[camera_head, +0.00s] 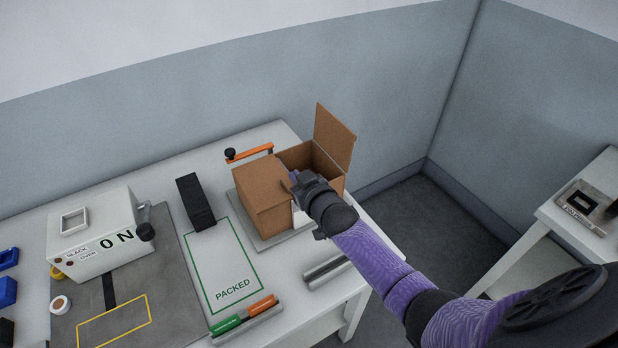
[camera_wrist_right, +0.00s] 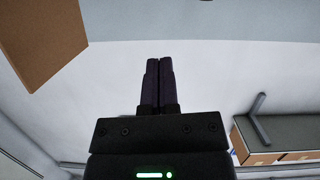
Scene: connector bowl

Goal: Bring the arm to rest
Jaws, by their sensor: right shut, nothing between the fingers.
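My right arm comes in from the lower right in the head view. Its gripper (camera_head: 290,184) is at the open cardboard box (camera_head: 262,205), over or in front of its near side; I cannot tell the exact gap. In the right wrist view the two dark fingers (camera_wrist_right: 159,64) are together with nothing between them. A brown cardboard piece (camera_wrist_right: 40,38) shows at the upper left there, apart from the fingers. My left arm and gripper are not in view.
The box stands on a grey plate (camera_head: 243,224) with one flap (camera_head: 334,138) raised. On the table are a white "ON" device (camera_head: 95,232), a black block (camera_head: 195,202), a green "PACKED" outline (camera_head: 228,266) and an orange bar (camera_head: 249,153). A second table (camera_head: 590,190) stands right, beyond open floor.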

